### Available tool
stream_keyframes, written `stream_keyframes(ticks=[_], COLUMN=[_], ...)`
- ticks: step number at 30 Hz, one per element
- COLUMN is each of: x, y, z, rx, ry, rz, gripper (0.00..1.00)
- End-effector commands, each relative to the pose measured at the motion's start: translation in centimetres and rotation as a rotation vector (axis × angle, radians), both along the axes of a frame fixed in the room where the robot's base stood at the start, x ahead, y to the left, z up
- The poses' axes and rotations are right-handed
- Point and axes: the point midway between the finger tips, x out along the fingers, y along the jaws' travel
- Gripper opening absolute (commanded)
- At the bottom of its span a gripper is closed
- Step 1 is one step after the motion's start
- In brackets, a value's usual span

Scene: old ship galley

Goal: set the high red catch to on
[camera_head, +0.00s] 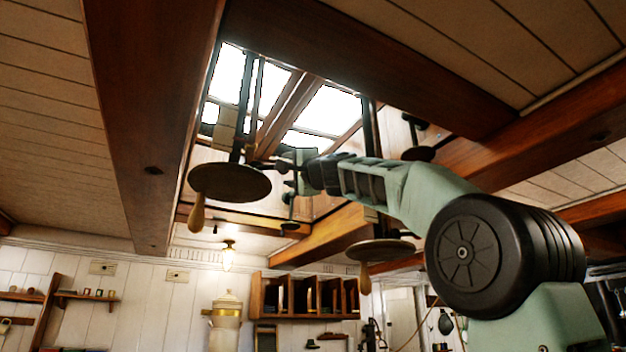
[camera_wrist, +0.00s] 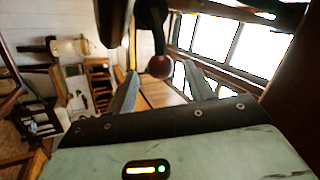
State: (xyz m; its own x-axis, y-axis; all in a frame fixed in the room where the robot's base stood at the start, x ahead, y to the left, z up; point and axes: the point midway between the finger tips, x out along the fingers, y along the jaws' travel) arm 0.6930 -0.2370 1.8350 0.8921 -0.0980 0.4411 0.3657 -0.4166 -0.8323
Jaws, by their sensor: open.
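The red catch shows in the wrist view as a dark red rounded knob (camera_wrist: 159,67) on the end of a black lever, which comes down from the top of the picture. My gripper (camera_wrist: 161,70) is open, with one finger on each side of the knob in that view. I cannot tell how deep the knob sits between the fingers, and no contact is clear. In the head view my gripper (camera_head: 278,166) is raised up under the skylight, among dark hanging fittings. The red knob cannot be made out there. No on or off marking is readable.
A round dark disc with a wooden handle (camera_head: 230,183) hangs just left of my gripper, and another disc (camera_head: 380,251) hangs lower right. Ceiling beams (camera_head: 150,120) surround the bright skylight (camera_head: 325,115). Wall shelves (camera_head: 305,297) stand farther back.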

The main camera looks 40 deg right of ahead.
Motion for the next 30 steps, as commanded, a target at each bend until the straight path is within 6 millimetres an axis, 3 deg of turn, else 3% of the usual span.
stream_keyframes(ticks=[3,15,21,30], x=[-2.9,-10.4,-12.0,-12.3], y=[0.3,1.1,1.3,1.3], z=[-2.0,-5.4,-6.1,-6.1], rx=[0.0,0.0,0.0,0.0], ry=[-0.003,-0.001,0.0,0.001], rz=[0.0,0.0,-0.001,0.0], gripper=[0.52,0.52,0.52,0.52])
